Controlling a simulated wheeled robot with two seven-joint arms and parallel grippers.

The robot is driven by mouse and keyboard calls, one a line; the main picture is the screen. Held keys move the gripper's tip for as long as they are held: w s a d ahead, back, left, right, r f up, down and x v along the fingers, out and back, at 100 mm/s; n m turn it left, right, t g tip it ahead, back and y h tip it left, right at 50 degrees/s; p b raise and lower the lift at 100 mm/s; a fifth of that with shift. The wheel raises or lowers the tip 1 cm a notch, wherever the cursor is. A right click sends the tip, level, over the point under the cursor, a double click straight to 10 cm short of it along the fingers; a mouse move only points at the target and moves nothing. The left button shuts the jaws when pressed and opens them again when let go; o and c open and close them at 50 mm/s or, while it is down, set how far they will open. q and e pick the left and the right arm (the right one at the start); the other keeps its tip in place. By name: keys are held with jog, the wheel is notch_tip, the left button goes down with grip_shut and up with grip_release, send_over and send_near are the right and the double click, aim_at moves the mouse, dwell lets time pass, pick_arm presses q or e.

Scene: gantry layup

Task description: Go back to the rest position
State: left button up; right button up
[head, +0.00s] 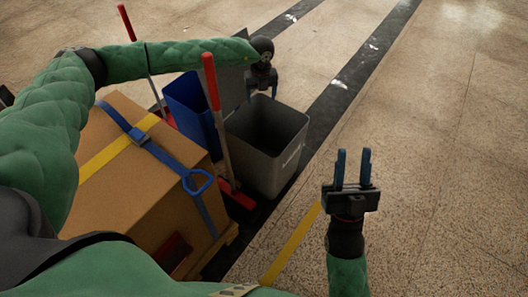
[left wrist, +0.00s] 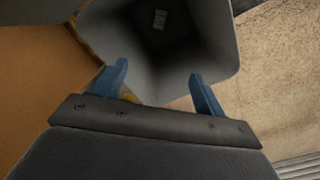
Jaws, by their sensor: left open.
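My left gripper (head: 262,92) is above the rim of a grey bin (head: 283,165) in the head view, pointing down. In the left wrist view its two blue fingers (left wrist: 158,90) stand apart with nothing between them, over the bin (left wrist: 205,35). My right gripper (head: 353,170) is at the right of the head view, pointing up the picture. Its two blue fingers are parallel with a gap between them, and it holds nothing.
A cardboard box (head: 122,190) with a blue strap (head: 165,158) stands left of the bin. A blue bin (head: 188,105) and red-handled tools (head: 212,85) stand between them, close to my left arm. Open floor (head: 440,130) lies to the right, with a yellow line (head: 292,245).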

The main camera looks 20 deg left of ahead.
pick_arm(q)
jog(key=shift+r, duration=0.95)
pick_arm(e)
jog(key=shift+w+a+f+g, duration=0.15)
jog(key=shift+w+f+g, duration=0.35)
jog(key=shift+f, duration=0.4)
pick_arm(q)
jog(key=shift+r, duration=0.1)
pick_arm(e)
jog(key=shift+w, duration=0.1)
